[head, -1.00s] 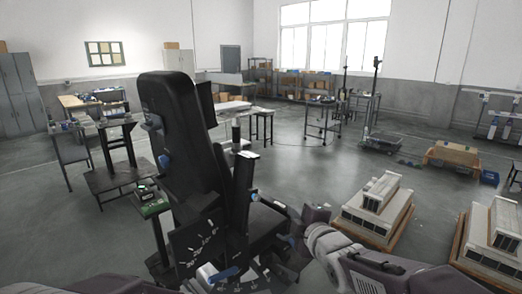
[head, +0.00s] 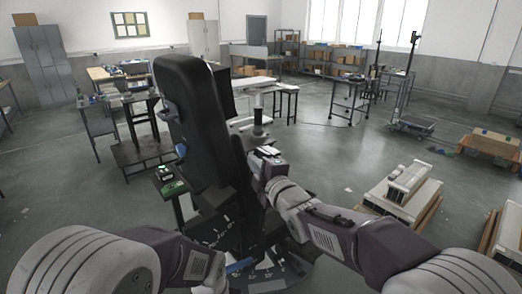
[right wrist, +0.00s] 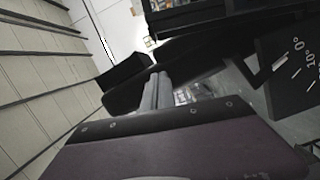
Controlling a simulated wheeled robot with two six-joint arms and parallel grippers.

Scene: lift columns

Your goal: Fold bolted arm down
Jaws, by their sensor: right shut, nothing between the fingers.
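A tall black padded chair (head: 190,110) stands before me in the head view, its backrest upright. The upright black arm seen earlier at its right side is now largely covered by my right wrist. My right gripper shows in the right wrist view (right wrist: 158,82): its two grey fingers are together and empty. The fingertips lie in front of a long black bar (right wrist: 125,90), likely the chair's arm; I cannot tell whether they touch it. A black plate with degree marks (right wrist: 292,65) is at the right there. My left arm enters at lower left; its gripper is not visible.
A blue lever (head: 240,265) is low on the chair.

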